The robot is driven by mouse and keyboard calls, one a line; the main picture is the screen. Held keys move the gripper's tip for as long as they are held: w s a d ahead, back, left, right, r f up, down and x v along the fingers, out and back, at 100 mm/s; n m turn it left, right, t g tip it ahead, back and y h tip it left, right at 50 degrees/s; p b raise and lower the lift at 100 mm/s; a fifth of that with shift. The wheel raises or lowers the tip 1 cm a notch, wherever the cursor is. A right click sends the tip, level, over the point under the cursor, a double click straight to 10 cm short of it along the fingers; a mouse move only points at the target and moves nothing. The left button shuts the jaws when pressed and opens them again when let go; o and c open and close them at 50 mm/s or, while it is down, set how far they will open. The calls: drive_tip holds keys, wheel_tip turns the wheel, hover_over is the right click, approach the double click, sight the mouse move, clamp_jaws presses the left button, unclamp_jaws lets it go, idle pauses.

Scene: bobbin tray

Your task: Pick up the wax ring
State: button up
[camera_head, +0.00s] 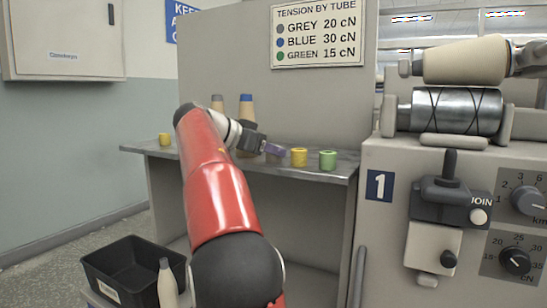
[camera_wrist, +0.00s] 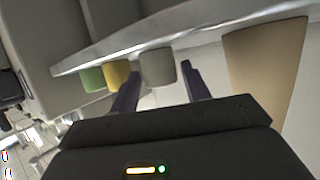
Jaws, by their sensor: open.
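A pale grey-white short cylinder (camera_wrist: 157,67), likely the wax ring, stands on the shelf in the wrist view. My gripper (camera_wrist: 160,76) is open, its two dark fingers pointing toward the cylinder with one on each side. Whether they touch it or reach fully around it, I cannot tell. In the head view my gripper (camera_head: 275,150) is low over the shelf's front edge, left of the yellow ring (camera_head: 299,157) and green ring (camera_head: 328,160). There my gripper hides the pale cylinder almost wholly.
A blue-tipped cone (camera_head: 246,108) and a grey-tipped cone (camera_head: 217,103) stand behind my arm on the shelf (camera_head: 340,171). A small yellow piece (camera_head: 163,139) sits at the far left. A black bin (camera_head: 110,285) is below left. The machine (camera_head: 400,160) bounds the right.

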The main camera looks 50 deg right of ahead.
drive_tip(key=x, duration=0.3)
drive_tip(key=shift+d+f, duration=0.1)
drive_tip(key=shift+d, duration=0.25)
drive_tip(key=c, duration=0.7)
drive_tip(key=shift+c, duration=0.2)
